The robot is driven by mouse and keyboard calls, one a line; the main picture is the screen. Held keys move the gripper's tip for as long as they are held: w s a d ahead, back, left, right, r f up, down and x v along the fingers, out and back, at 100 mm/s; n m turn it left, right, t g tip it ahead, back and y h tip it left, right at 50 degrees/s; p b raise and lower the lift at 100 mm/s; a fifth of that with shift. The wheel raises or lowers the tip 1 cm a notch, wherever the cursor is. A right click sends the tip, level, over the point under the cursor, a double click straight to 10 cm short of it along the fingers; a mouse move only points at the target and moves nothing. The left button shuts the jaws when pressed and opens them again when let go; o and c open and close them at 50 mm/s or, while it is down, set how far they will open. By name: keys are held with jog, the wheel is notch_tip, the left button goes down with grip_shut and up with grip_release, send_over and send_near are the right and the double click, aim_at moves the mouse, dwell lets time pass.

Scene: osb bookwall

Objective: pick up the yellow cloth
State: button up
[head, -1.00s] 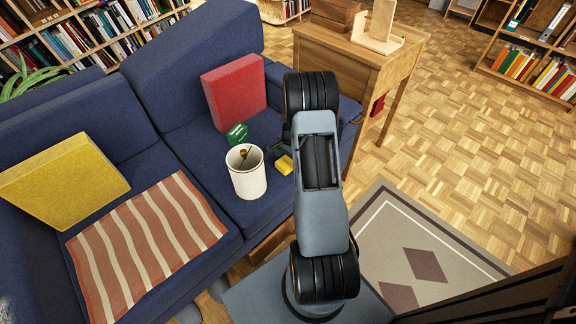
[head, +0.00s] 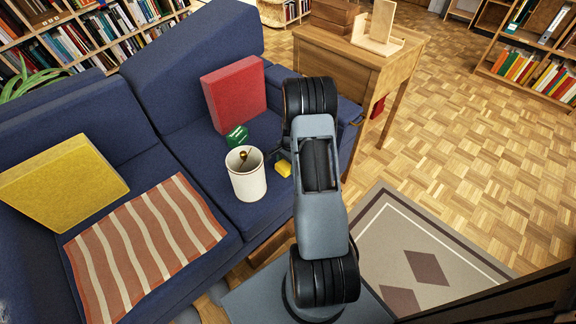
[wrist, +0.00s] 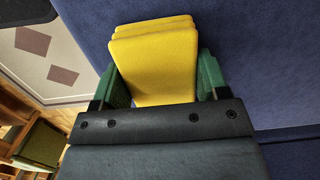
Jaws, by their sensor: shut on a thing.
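The yellow cloth (wrist: 155,55) is a folded, layered pad between the two green fingers of my gripper (wrist: 161,82) in the wrist view. The fingers press on its left and right sides, and its far end sticks out past them over blue sofa fabric. In the head view a small part of the yellow cloth (head: 283,169) shows just left of my arm, right of the white mug. My gripper is mostly hidden behind my arm there. I cannot tell whether the cloth still touches the seat.
A white mug (head: 248,180) with a spoon-like item stands close by on the blue sofa (head: 190,130). A small green object (head: 237,136) and a red cushion (head: 235,92) are behind it. A striped cloth (head: 145,245) and a yellow cushion (head: 62,182) lie left. A wooden desk (head: 365,70) stands right.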

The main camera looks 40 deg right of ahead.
aim_at(287, 163)
jog(key=shift+r, duration=0.5)
notch_tip(287, 163, up, 2)
jog(key=shift+r+p, duration=0.1)
jog(key=shift+p, duration=0.45)
jog(key=d+r, duration=0.1)
jog(key=s+d+r+p, duration=0.1)
jog(key=r, duration=0.1)
jog(key=s+d+r+p, duration=0.1)
jog(key=r, duration=0.1)
jog(key=shift+s+d+r, duration=0.15)
jog(key=shift+d+r, duration=0.05)
jog(key=shift+d, duration=0.15)
jog(key=s+d+r, duration=0.1)
jog(key=d, duration=0.1)
jog(key=s+d+r+p, duration=0.1)
jog(key=s+d+r, duration=0.1)
jog(key=d, duration=0.1)
jog(key=s+d+r+p, duration=0.1)
jog(key=s+d, duration=0.1)
jog(key=d, duration=0.1)
jog(key=shift+s+d+r, duration=0.1)
jog(key=shift+r, duration=0.1)
